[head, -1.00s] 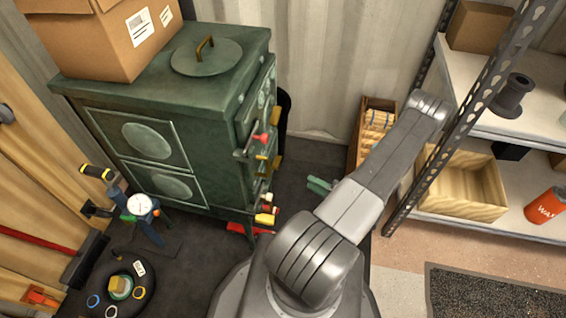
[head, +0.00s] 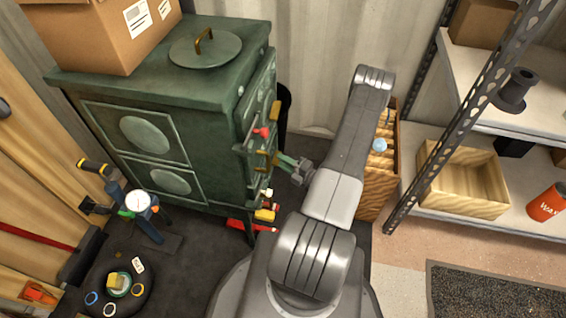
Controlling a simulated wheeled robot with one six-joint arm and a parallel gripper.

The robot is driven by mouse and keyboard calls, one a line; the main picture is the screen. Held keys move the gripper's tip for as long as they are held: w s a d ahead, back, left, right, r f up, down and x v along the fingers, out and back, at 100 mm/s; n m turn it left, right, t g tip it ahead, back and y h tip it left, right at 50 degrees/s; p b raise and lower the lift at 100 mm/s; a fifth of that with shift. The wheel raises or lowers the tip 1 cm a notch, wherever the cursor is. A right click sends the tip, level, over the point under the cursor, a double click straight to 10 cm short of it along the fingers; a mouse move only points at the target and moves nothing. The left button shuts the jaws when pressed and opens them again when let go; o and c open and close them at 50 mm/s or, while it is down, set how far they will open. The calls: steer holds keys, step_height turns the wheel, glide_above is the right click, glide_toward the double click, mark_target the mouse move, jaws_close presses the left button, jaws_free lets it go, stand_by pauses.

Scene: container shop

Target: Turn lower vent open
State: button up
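The green stove (head: 165,115) stands at the left wall, and its front with the fittings faces right, seen at a steep angle. On that front are an upper brass piece (head: 275,110), a red knob (head: 261,132) and a lower brass piece (head: 262,160). I cannot make out which fitting is the lower vent or how far it is open. My gripper (head: 284,161) has its greenish fingers pointing left at the lower brass piece, very close or touching. Whether the fingers are open or shut on it cannot be told at this size.
A cardboard box (head: 100,40) and a round lid (head: 205,48) sit on the stove top. Small red and yellow items (head: 265,215) lie low by the stove front. A wooden crate (head: 378,190) stands behind my arm. A metal shelf (head: 460,130) bounds the right.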

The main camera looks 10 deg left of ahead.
steer(key=shift+w+a, duration=0.1)
steer(key=shift+a, duration=0.15)
jaws_close()
